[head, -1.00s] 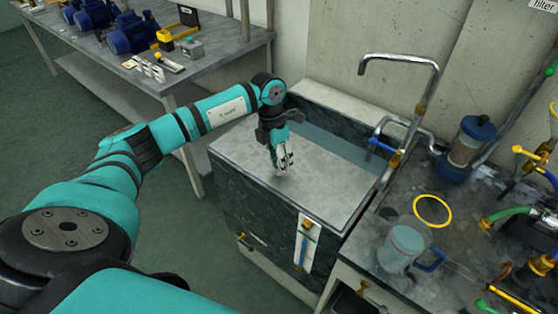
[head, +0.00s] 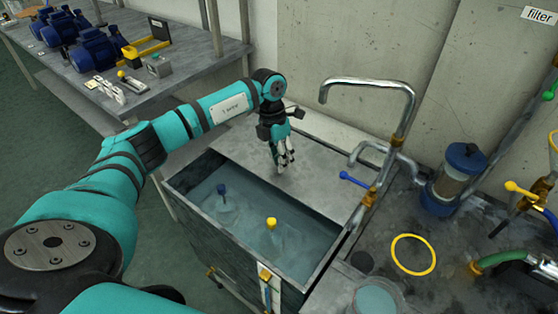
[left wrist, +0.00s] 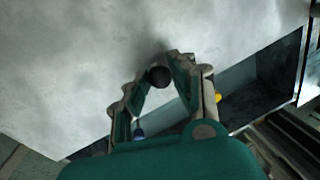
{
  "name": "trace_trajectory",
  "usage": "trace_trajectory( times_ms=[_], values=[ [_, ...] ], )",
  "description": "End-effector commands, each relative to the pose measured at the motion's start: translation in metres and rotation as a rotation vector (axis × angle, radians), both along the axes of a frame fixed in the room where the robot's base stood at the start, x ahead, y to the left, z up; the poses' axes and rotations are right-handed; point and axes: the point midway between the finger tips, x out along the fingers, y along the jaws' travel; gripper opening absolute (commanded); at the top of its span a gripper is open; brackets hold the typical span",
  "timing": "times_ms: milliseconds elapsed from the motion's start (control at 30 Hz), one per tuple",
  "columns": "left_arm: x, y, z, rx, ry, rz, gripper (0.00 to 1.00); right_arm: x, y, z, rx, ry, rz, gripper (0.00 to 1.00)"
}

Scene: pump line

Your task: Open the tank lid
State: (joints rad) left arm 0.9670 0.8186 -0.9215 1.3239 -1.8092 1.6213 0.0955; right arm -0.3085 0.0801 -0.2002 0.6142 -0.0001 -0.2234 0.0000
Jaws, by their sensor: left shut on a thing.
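The tank (head: 215,243) stands in the middle of the head view. Its grey lid (head: 318,172) lies over the back part, toward the wall. The front part is uncovered and shows water with a blue-topped thing (head: 222,189) and a yellow-topped thing (head: 271,223) in it. My left gripper (head: 284,163) points down onto the lid and is shut on its dark round knob, which shows between the fingers in the left wrist view (left wrist: 159,76). The fingers hide the knob in the head view. My right gripper is not in view.
A bent metal spout (head: 367,84) and a blue-handled valve (head: 357,181) stand just right of the tank. A yellow ring (head: 413,254) lies on the right counter near a filter canister (head: 456,180). A bench (head: 185,62) with blue pumps stands behind left.

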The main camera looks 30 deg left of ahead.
Motion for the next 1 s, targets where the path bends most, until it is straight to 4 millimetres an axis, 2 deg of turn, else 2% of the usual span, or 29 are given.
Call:
trace_trajectory(
  times_ms=[233, 267, 400, 433, 767, 867, 1000],
  values=[
    [0.000, 0.000, 0.000, 0.001, 0.000, -0.001, 0.00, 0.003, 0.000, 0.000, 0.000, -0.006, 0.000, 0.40],
    [0.000, 0.000, 0.000, 0.001, 0.000, -0.001, 0.27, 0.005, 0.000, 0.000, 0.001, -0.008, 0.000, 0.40],
    [0.000, 0.000, 0.000, 0.001, 0.000, -0.001, 0.46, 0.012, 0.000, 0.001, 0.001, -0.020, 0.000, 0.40],
    [0.000, 0.000, 0.000, 0.001, 0.000, -0.001, 0.48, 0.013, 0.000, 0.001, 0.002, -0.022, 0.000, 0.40],
    [0.001, 0.001, 0.006, 0.000, -0.002, -0.001, 0.48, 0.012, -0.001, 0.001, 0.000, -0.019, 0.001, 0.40],
    [0.002, 0.003, 0.019, 0.000, -0.004, 0.000, 0.48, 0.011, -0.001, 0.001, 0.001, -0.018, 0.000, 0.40],
    [0.004, 0.009, 0.047, 0.000, -0.006, 0.000, 0.48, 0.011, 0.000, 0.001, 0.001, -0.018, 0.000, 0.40]
  ],
)
